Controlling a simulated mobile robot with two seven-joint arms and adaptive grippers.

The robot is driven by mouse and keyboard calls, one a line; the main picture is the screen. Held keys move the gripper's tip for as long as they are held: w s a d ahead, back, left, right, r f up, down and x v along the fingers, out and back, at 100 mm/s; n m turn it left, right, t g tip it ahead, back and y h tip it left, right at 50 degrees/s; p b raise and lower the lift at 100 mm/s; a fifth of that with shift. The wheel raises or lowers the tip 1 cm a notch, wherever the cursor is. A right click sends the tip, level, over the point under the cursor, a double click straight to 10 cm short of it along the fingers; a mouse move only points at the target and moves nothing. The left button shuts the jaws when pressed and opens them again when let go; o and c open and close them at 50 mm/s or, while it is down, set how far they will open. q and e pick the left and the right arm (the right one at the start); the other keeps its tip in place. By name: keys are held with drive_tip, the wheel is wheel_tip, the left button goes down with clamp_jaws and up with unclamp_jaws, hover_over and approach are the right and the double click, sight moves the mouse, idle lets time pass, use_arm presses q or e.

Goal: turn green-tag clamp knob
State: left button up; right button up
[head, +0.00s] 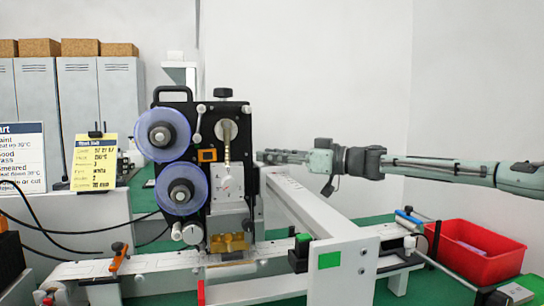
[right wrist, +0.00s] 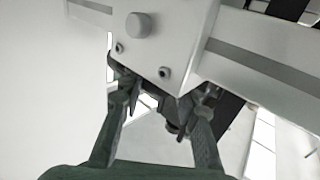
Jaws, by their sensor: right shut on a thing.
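My right gripper (head: 264,156) reaches in from the right, at the right side of the black coder unit (head: 203,150), above the white beam (head: 322,212). In the right wrist view the two fingers of my right gripper (right wrist: 163,95) are closed around a dark part (right wrist: 172,106) under a white block (right wrist: 165,38). That part may be the clamp knob; its full shape is hidden by the fingers and block. The coder hides the fingertips' contact in the head view. A green tag (head: 329,260) is on the white frame's front end plate. My left gripper is not in view.
The coder carries two purple reels (head: 162,135). A red bin (head: 481,252) stands at the right. An orange-handled lever (head: 120,257) and a blue-handled lever (head: 408,216) sit along the conveyor rail (head: 150,263). A yellow note (head: 95,162) stands at the left.

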drive_tip(key=shift+w+n+g+y, duration=0.1)
drive_tip(key=shift+n+g+y, duration=0.4)
drive_tip(key=shift+n+g, duration=0.85)
drive_tip(key=shift+g, duration=0.75)
drive_tip(key=o, duration=1.2)
drive_tip(key=shift+c, duration=0.2)
drive_tip(key=s+d, duration=0.2)
drive_tip(key=d, duration=0.9)
drive_tip(key=shift+s+d, duration=0.15)
drive_tip(key=shift+d, duration=0.25)
